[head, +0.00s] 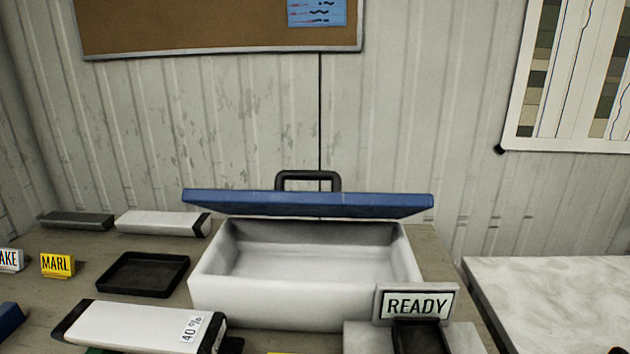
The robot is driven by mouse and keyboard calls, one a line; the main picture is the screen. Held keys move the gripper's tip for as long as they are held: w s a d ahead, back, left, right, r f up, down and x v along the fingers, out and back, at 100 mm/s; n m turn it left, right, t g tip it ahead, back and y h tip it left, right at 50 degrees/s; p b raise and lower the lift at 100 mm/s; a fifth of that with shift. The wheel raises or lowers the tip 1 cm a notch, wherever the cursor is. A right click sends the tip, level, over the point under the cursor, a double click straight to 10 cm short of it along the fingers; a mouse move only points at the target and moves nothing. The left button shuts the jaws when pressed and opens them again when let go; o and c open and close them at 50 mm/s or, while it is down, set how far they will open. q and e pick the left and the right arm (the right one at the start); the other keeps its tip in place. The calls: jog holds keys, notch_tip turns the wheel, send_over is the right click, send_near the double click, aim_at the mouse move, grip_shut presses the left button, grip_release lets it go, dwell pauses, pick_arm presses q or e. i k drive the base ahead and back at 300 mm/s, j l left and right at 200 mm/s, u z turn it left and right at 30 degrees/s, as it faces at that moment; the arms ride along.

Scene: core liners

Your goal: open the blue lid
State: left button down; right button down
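The blue lid (308,204) is raised at the back of a white box (300,306) and tilts up, so its edge faces me. A black handle (307,178) stands up behind the lid's top edge. The box is open at the front and its inside looks empty where I can see it. Neither of my grippers shows in the head view.
A READY sign (417,305) stands at the box's front right corner, by a black tray (420,338). Another black tray (143,274) lies left of the box. A white liner marked 40 % (140,327) lies in front. A pale slab (556,300) is at right.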

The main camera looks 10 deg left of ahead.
aim_at(278, 202)
jog(key=k+z, duration=0.45)
jog(key=k, duration=0.65)
